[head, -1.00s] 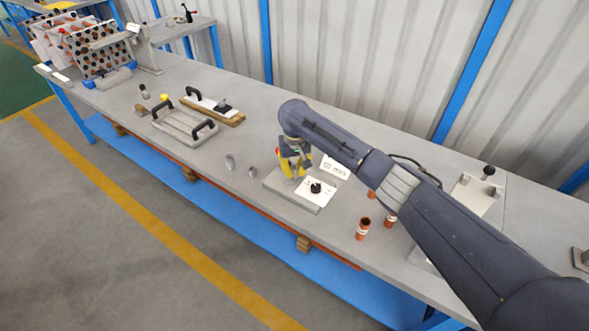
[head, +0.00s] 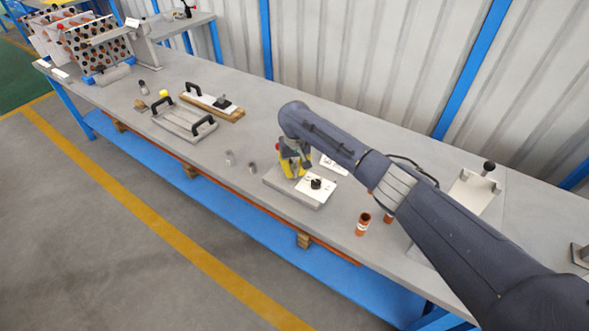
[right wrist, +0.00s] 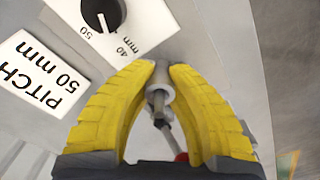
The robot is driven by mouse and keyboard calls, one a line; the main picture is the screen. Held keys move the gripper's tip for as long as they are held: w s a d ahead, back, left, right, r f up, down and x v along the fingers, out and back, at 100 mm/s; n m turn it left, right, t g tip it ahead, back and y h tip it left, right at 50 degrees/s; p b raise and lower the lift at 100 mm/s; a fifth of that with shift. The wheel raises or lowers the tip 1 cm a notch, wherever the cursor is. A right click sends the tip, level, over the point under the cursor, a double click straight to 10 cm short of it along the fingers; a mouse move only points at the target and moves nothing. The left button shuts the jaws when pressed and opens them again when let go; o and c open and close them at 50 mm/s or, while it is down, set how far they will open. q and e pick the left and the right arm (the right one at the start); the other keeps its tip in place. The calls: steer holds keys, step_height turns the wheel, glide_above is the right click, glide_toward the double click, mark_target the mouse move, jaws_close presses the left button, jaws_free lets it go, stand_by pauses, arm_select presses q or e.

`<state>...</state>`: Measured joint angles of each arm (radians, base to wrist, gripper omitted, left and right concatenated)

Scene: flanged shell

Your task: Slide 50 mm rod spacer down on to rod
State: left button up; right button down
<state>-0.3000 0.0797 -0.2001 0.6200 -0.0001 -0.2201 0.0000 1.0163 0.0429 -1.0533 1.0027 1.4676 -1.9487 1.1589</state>
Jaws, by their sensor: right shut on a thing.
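My right gripper (head: 292,166) is over the grey base plate (head: 312,204) on the bench. A thinner grey rod-like part (right wrist: 159,121) shows in line with the spacer. I cannot tell how far the spacer sits over the rod. The plate carries a white dial panel with a black knob (head: 316,183), marked 40 and 50 mm. A "PITCH 50 mm" card (right wrist: 40,73) lies beside it. My left gripper is out of view.
Two small grey cylinders (head: 229,158) stand left of the plate. Copper-coloured tubes (head: 363,223) stand to its right. A grey tray with black handles (head: 184,124) and a wooden board (head: 212,105) lie further left.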

steer(key=c, duration=1.3)
jaws_free()
steer(key=shift+c, duration=0.2)
steer(key=shift+s+r, duration=0.2)
steer(key=shift+r, duration=5.8)
